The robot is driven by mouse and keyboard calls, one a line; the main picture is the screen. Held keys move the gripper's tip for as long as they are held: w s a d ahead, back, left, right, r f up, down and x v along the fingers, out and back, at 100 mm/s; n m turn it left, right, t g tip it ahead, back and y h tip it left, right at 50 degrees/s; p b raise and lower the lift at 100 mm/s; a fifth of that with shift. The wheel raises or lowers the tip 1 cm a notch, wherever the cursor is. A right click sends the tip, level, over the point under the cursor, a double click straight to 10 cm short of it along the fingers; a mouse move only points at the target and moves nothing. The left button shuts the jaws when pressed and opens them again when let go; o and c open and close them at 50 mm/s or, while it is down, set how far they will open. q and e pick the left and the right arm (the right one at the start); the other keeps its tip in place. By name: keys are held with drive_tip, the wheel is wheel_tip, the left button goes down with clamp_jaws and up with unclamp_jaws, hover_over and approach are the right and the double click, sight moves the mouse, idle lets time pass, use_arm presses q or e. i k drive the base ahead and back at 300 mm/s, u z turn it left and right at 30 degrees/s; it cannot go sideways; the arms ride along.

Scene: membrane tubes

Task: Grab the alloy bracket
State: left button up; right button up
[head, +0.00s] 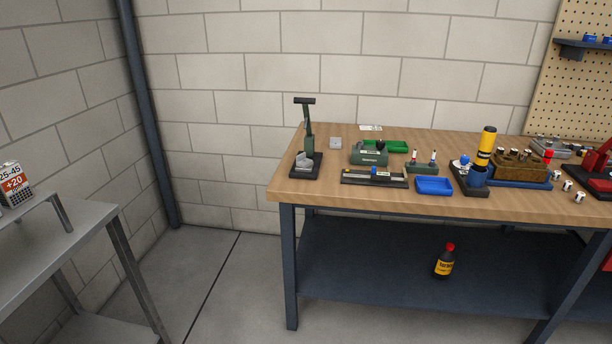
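No gripper of mine shows in the head view. I cannot tell for certain which thing is the alloy bracket. A small light-grey angular piece (304,161) sits on the dark base of a green upright press (309,135) at the left end of the wooden workbench (290,190). A small pale-grey square piece (336,143) lies on the bench just right of the press. A larger grey metal item (550,147) lies at the back right of the bench. All are small in this view, and their details are unclear.
The bench also holds a green box (369,153), a green tray (398,146), a blue tray (434,186) and a yellow-black cylinder (486,145). A bottle (444,262) stands on the lower shelf. A grey metal table (50,245) stands at left; floor between is clear.

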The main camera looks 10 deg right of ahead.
sight(302, 162)
drive_tip(key=u, duration=0.65)
drive_tip(key=i, duration=0.65)
drive_tip(key=u, duration=0.65)
drive_tip(key=i, duration=0.85)
drive_tip(key=z, duration=0.8)
drive_tip(key=i, duration=0.6)
drive_tip(key=z, duration=0.6)
